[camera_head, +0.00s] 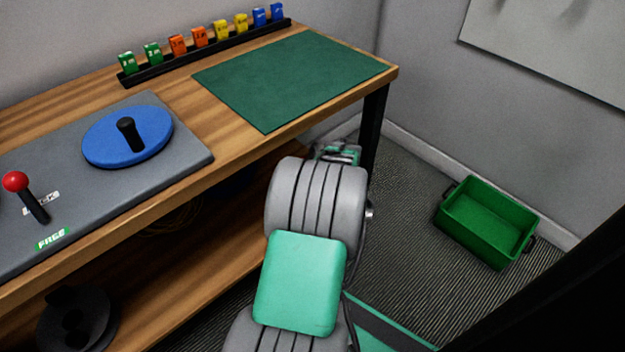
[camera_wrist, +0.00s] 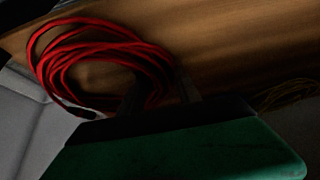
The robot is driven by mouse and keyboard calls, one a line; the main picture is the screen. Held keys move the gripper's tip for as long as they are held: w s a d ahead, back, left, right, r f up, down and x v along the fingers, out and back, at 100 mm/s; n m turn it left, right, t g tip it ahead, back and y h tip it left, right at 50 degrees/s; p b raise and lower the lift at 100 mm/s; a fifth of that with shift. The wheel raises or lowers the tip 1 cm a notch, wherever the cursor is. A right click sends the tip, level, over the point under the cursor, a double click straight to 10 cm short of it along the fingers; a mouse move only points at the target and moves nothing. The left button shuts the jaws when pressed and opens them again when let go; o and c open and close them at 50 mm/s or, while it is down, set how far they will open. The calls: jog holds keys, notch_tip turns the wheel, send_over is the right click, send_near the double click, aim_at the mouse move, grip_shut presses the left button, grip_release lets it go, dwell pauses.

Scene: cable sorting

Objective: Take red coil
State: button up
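The red coil (camera_wrist: 95,45) fills the upper left of the wrist view, a loose ring of several loops over a wooden surface. A dark connector end (camera_wrist: 78,110) shows at its lower left, near the wood's edge. My gripper (camera_wrist: 158,82) has its two dark fingers apart, one inside the ring and one outside. The coil's right-hand strands pass between them; whether the fingers touch the strands is too dark to tell. In the head view, the red coil and my gripper's fingers are hidden behind my arm and the bench.
The wooden bench top (camera_head: 235,150) hangs over a lower shelf (camera_head: 200,265). A yellowish coil (camera_head: 178,218) lies on that shelf and shows at the wrist view's right (camera_wrist: 285,92). A black bench leg (camera_head: 374,125) stands beyond my arm. A green crate (camera_head: 485,222) sits on the floor.

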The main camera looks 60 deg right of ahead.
grip_shut()
